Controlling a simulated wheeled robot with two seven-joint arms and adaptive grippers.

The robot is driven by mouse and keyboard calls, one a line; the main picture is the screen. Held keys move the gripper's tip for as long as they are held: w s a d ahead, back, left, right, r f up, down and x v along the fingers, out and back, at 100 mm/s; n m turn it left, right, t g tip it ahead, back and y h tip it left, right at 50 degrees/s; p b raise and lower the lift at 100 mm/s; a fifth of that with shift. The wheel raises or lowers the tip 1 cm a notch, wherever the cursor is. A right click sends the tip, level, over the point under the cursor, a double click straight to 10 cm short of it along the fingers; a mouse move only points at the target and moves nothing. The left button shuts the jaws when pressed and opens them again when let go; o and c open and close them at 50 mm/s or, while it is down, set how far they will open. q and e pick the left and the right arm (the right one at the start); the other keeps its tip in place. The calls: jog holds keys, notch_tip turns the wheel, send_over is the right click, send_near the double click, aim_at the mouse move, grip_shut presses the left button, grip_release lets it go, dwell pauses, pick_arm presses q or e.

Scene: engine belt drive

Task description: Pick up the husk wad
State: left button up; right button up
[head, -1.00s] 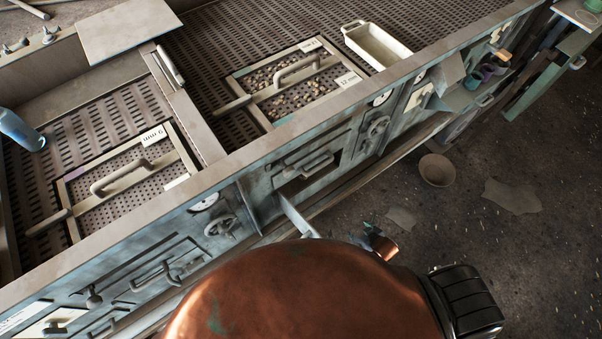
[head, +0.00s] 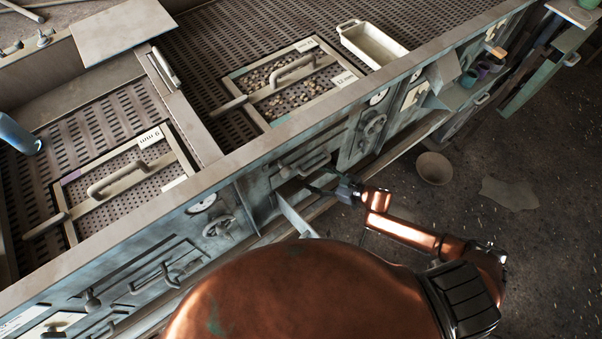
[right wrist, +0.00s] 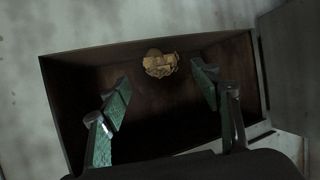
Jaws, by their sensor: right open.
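The husk wad (right wrist: 160,64) is a small, crumpled, tan clump. In the right wrist view it lies near the far wall inside a dark, box-like compartment (right wrist: 150,125). My right gripper (right wrist: 160,80) is open, its two green-padded fingers spread apart. The wad shows between and beyond the fingertips, and I see no contact. In the head view my right gripper (head: 318,187) is at the front of the machine, by an open hatch; the wad is hidden there. My left gripper is not in view.
The machine's top holds two handled screen frames (head: 128,180) (head: 290,78) and a cream tray (head: 372,45). A hatch flap (head: 296,214) sticks out below the right gripper. A bowl (head: 434,168) is on the floor to the right. A blue object (head: 18,133) is at the left edge.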

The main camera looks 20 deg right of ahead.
aim_at(301, 173)
jog(key=x, duration=0.3)
jog(key=b+x, duration=0.1)
jog(key=x, duration=0.3)
jog(key=shift+w+a+r, duration=0.1)
jog(key=shift+w+a, duration=0.1)
jog(key=shift+a, duration=0.15)
jog(key=shift+c, duration=0.3)
jog(key=c, duration=1.1)
jog(key=shift+r, duration=0.1)
